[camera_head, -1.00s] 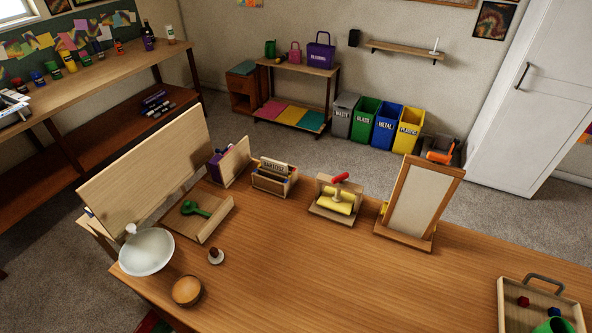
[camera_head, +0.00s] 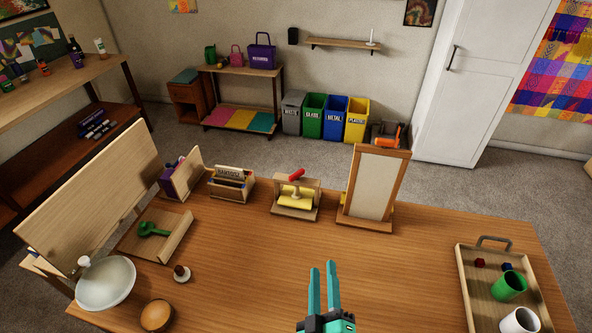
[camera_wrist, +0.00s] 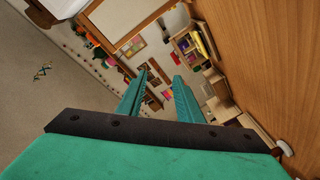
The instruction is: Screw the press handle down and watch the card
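The small wooden press (camera_head: 281,211) stands at the back edge of the table, with a red handle (camera_head: 297,175) on top of its screw. A yellow piece (camera_head: 295,202) lies in the press under the screw; I cannot tell whether it is the card. The press also shows small in the wrist view (camera_wrist: 190,45). My gripper (camera_head: 323,268) is in front of the press over the table, well apart from it. Its two teal fingers stand apart with nothing between them, and they also show in the wrist view (camera_wrist: 160,95).
A framed board (camera_head: 373,184) stands right of the press and a card box (camera_head: 231,184) left of it. A tray (camera_head: 467,288) with cups is at the right. A bowl (camera_head: 105,284), a green tool (camera_head: 152,229) and a stamp (camera_head: 181,273) are at the left. The middle of the table is clear.

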